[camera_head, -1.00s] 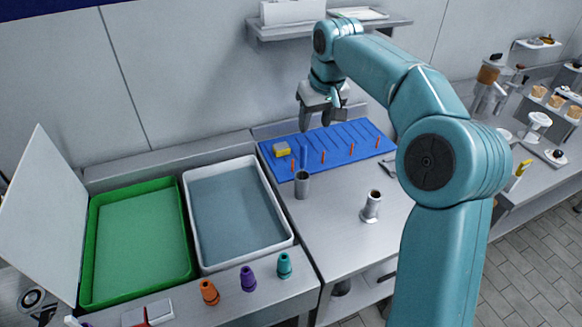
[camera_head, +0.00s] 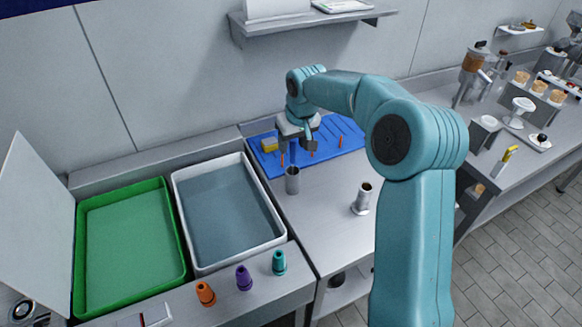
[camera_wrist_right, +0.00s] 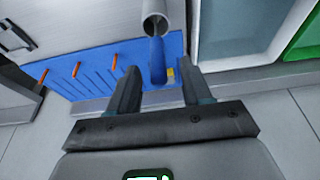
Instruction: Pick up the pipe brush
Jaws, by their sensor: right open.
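The pipe brush shows in the right wrist view as a blue handle (camera_wrist_right: 158,62) rising out of a grey metal cup (camera_wrist_right: 156,18). In the head view the cup (camera_head: 292,181) stands on the steel counter just in front of the blue mat, and the handle is hard to make out against the mat and gripper. My right gripper (camera_head: 298,150) is open above and behind the cup. In the right wrist view the handle lies between its two fingertips (camera_wrist_right: 160,71), with gaps on both sides. My left gripper is in no view.
A blue ribbed mat (camera_head: 348,153) holds a yellow block (camera_head: 269,145) and orange pegs. A second metal cup (camera_head: 362,198) stands to the right. A white-rimmed tray (camera_head: 184,215) and a green tray (camera_head: 80,250) lie left. Orange, purple and teal cones stand at the front edge.

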